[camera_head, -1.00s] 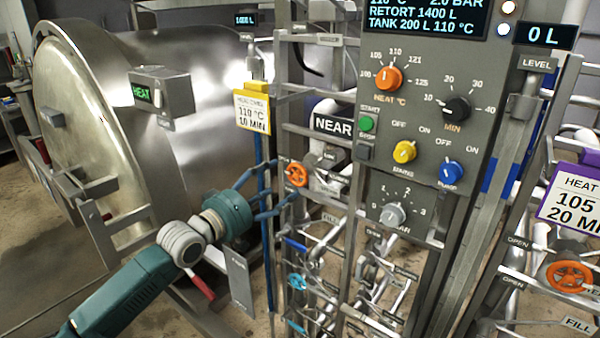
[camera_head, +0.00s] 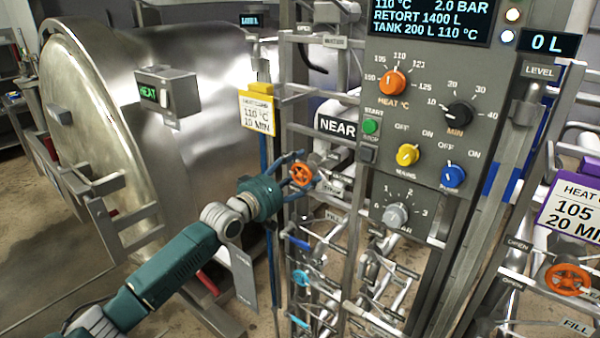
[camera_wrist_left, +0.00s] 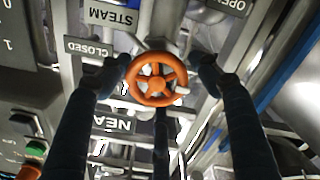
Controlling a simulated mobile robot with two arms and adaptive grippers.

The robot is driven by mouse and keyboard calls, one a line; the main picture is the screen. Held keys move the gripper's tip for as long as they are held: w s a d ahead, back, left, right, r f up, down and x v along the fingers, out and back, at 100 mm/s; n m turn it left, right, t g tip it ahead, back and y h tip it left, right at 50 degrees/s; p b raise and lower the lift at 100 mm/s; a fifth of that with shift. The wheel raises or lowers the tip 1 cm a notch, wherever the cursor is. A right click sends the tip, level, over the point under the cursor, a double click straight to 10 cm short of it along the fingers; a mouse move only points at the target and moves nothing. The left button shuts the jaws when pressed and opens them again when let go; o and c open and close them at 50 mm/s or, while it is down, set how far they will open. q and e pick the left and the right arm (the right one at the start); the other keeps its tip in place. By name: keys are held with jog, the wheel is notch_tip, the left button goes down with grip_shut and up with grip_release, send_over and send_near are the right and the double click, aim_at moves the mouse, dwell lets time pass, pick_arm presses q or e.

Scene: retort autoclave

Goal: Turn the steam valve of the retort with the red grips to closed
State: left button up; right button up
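The orange steam valve handwheel (camera_head: 302,174) is on the pipe rack beside the big steel retort (camera_head: 185,105). In the left wrist view the wheel (camera_wrist_left: 155,79) faces me, near the STEAM sign (camera_wrist_left: 111,14), a CLOSED plate (camera_wrist_left: 88,48) and an OPEN plate (camera_wrist_left: 236,6). My left gripper (camera_head: 297,172) is at the wheel with its fingers spread. In the left wrist view, the gripper (camera_wrist_left: 162,68) has fingers on both sides of the rim and one below. Contact with the rim cannot be told. A red lever (camera_head: 208,283) shows low by the retort. My right gripper is out of view.
The control panel (camera_head: 420,130) with knobs stands right of the wheel. A NEAR sign (camera_head: 337,127) is just above it. Blue-handled valves (camera_head: 300,277) sit below. Another orange wheel (camera_head: 567,279) is at the far right, under a purple-topped card (camera_head: 570,205).

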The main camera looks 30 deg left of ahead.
pick_arm(q)
jog(key=shift+r, duration=0.15)
jog(key=c, duration=0.7)
